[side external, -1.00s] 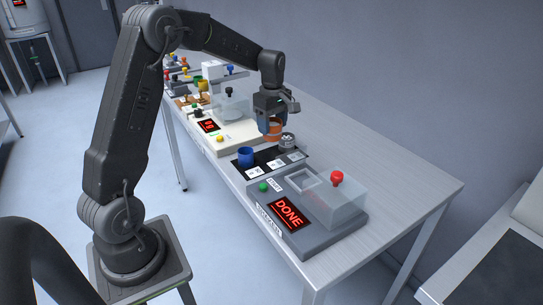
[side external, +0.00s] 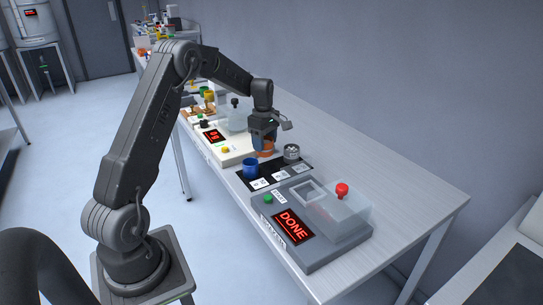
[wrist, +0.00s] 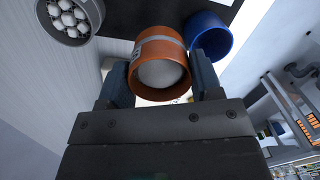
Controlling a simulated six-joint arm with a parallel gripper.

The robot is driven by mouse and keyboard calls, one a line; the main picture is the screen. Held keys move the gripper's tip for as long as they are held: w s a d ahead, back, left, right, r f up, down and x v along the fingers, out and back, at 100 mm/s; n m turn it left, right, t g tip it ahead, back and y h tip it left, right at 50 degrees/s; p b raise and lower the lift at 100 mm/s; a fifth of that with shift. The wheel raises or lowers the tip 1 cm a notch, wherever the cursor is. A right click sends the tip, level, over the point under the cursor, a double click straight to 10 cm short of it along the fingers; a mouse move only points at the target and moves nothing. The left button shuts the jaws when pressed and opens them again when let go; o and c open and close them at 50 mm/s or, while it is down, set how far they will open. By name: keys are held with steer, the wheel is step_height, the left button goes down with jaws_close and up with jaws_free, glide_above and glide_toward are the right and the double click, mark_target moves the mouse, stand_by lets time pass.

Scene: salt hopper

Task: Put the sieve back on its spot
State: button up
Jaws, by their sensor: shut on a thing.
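My gripper (side external: 264,147) is shut on an orange cup (side external: 265,154), one finger on each side of it. In the wrist view the orange cup (wrist: 160,50) has a pale band and shows a white round area inside. A metal round container (side external: 291,152), the likely sieve, stands at the right end of the dark mat (side external: 268,169). The wrist view shows white round shapes in its face (wrist: 68,15). A blue cup (side external: 250,168) stands at the mat's left end. I cannot tell whether the orange cup touches the surface below.
A grey machine (side external: 320,252) with a DONE display, green button, clear cover and red knob stands in front of the mat. A white device (side external: 222,152) with a red display stands behind it. The table's right side (side external: 400,180) is clear.

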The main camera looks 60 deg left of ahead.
mark_target(272, 154)
steer(key=shift+w+d+f, duration=0.3)
steer(key=shift+w+f, duration=0.05)
steer(key=shift+w, duration=0.15)
steer(key=shift+w+d+f, duration=0.3)
steer(key=shift+w+f, duration=0.05)
steer(key=shift+w, duration=0.1)
steer(key=shift+f, duration=1.9)
steer(key=shift+f, duration=0.15)
steer(key=o, duration=0.7)
steer(key=shift+o, duration=0.2)
